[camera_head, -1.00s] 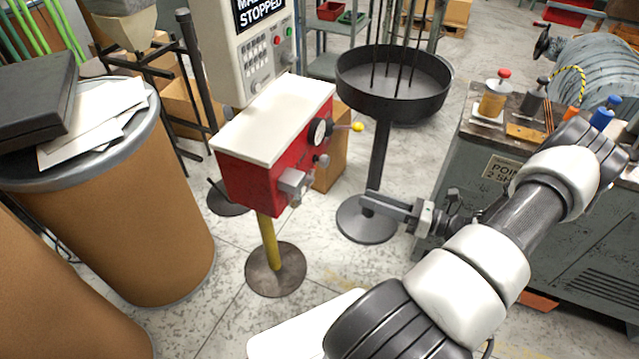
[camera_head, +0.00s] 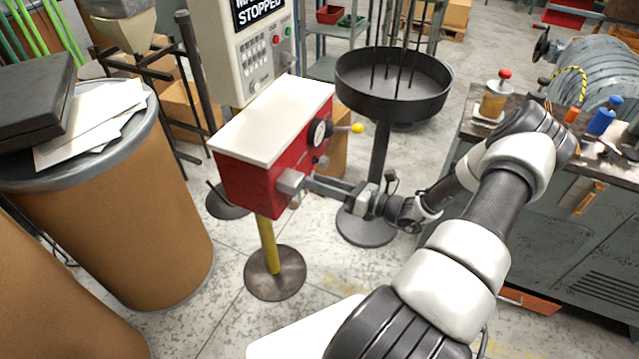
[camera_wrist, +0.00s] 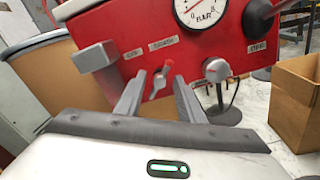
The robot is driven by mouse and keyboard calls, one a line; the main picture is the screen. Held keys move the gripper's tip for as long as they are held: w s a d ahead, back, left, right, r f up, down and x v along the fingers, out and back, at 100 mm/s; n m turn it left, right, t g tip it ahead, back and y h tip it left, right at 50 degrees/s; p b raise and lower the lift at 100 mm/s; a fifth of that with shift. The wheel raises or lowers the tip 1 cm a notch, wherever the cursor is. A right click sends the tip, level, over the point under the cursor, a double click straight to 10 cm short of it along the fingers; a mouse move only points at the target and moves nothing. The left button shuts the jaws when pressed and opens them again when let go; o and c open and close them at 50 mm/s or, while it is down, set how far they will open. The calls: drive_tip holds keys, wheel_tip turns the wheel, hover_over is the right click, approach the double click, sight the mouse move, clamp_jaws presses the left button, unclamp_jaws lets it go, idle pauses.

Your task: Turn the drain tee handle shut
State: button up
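A red box (camera_head: 250,182) with a white top stands on a yellow post. In the wrist view its red face (camera_wrist: 225,50) carries a small grey tee handle (camera_wrist: 161,78) with a red tip, below a small label. The handle looks tilted. My gripper (camera_wrist: 158,88) is open, one finger on each side of the handle. I cannot tell whether the fingers touch it. In the head view my gripper (camera_head: 312,184) is at the front of the box, and the tee handle cannot be made out there.
A grey block (camera_wrist: 94,56) sticks out left of the handle, and a silver knob (camera_wrist: 216,70) sits to its right. A pressure gauge (camera_wrist: 202,10) and a dark lever (camera_wrist: 262,14) are above. A cardboard box (camera_wrist: 298,105) stands at right. A round black tray (camera_head: 395,100) stands behind.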

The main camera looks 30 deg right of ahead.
drive_tip(key=shift+c, duration=0.3)
clamp_jaws()
drive_tip(key=shift+n, duration=0.3)
drive_tip(key=shift+s+a+f+n+b, duration=0.1)
drive_tip(key=shift+n+b, duration=0.1)
drive_tip(key=shift+n, duration=4.1)
drive_tip(key=shift+s+a+n+b, duration=0.1)
drive_tip(key=shift+n+b, duration=0.05)
drive_tip(key=shift+n, duration=4.15)
